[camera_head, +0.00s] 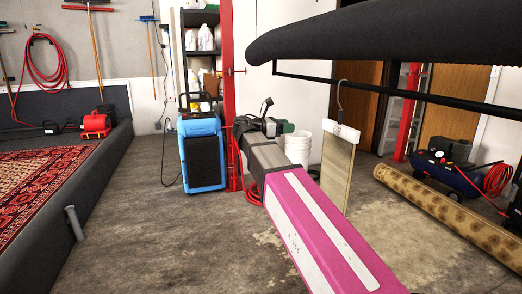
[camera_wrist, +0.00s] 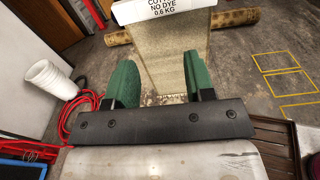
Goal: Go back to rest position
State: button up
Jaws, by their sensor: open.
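My arm reaches forward from the bottom right in the head view, with my gripper (camera_head: 278,127) at its end. In the wrist view my gripper (camera_wrist: 160,80) is open, its two green fingers wide apart with nothing held. A beige hanging sample (camera_head: 337,172) with a white top strip hangs from a hook on a black bar, right of my gripper in the head view. In the wrist view the sample (camera_wrist: 165,60) shows beyond and between the fingers.
A black rounded form (camera_head: 400,35) and bar (camera_head: 390,88) span the upper right. A blue machine (camera_head: 203,150) stands by a red post (camera_head: 228,70). White buckets (camera_head: 298,148), a rolled rug (camera_head: 445,210) and a compressor (camera_head: 450,165) stand or lie behind. Floor is free at left centre.

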jog(key=s+d+f+m+g+y, duration=0.1)
jog(key=s+d+f+m+y, duration=0.15)
jog(key=f, duration=0.75)
jog(key=s+d+f+m+g+y, duration=0.1)
jog(key=d+f+m+y, duration=0.25)
jog(key=f, duration=0.65)
jog(key=s+d+f+m+g+y, duration=0.1)
jog(key=s+d+f+m+y, duration=0.15)
jog(key=f, duration=0.75)
jog(key=s+f+m+g+y, duration=0.1)
jog(key=s+f+m+y, duration=0.3)
jog(key=f, duration=0.5)
jog(key=s+f+m+g+y, duration=0.1)
jog(key=s+f+m+y, duration=0.3)
jog(key=s+f+m, duration=0.4)
jog(key=shift+d+f+m+g, duration=0.3)
jog(key=shift+d+f+m, duration=0.05)
jog(key=shift+d+f, duration=0.1)
jog(key=shift+s, duration=0.1)
